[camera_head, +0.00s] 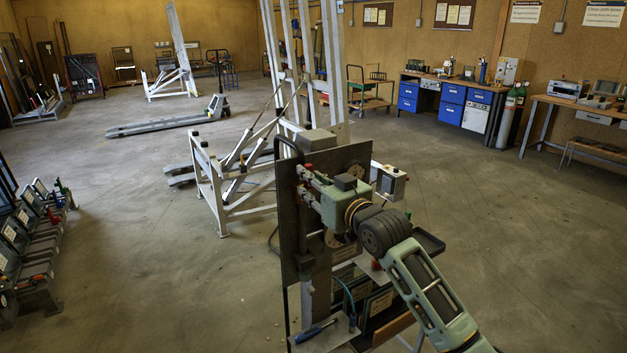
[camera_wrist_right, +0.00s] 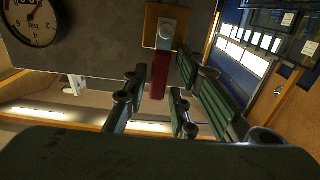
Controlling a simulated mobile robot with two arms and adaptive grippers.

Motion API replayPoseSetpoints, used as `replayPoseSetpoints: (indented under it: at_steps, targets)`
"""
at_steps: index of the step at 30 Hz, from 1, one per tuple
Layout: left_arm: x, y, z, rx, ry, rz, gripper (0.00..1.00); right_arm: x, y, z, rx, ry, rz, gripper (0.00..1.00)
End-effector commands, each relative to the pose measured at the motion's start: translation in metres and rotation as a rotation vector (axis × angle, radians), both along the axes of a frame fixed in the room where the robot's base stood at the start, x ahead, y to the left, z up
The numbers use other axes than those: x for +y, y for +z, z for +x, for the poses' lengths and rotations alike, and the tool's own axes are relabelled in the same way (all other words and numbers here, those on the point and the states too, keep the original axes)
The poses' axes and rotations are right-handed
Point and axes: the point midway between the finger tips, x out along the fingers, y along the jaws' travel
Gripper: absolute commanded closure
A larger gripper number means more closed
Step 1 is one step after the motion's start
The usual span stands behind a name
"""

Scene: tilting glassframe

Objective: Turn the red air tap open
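The red tap lever (camera_wrist_right: 158,78) shows in the right wrist view. It hangs down from a grey hub (camera_wrist_right: 167,33) on a yellow-edged plate on a grey panel. My right gripper (camera_wrist_right: 160,98) is open, with its green finger pads on either side of the lever and gaps between. My left gripper is not in view.
A pressure gauge (camera_wrist_right: 31,20) is left of the tap in the wrist view. A white tilting frame (camera_head: 208,178) stands behind the panel in the head view. A dark tray (camera_head: 428,241) is right of my wrist. The floor at right is clear.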

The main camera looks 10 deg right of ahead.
Motion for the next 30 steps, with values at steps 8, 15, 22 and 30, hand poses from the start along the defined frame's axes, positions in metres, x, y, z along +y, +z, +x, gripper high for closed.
replayPoseSetpoints:
  at_steps: [8, 15, 22, 30]
  targets:
    - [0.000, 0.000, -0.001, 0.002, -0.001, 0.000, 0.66, 0.000, 0.004, 0.000, -0.007, 0.000, 0.005, 0.66]
    - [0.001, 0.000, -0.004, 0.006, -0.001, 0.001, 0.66, -0.004, 0.004, -0.009, -0.007, 0.000, 0.006, 0.66]
    - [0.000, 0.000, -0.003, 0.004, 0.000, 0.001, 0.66, -0.018, 0.004, -0.048, -0.007, -0.001, 0.005, 0.66]
    - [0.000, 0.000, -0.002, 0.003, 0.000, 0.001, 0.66, -0.036, 0.003, -0.096, -0.005, -0.001, 0.003, 0.66]
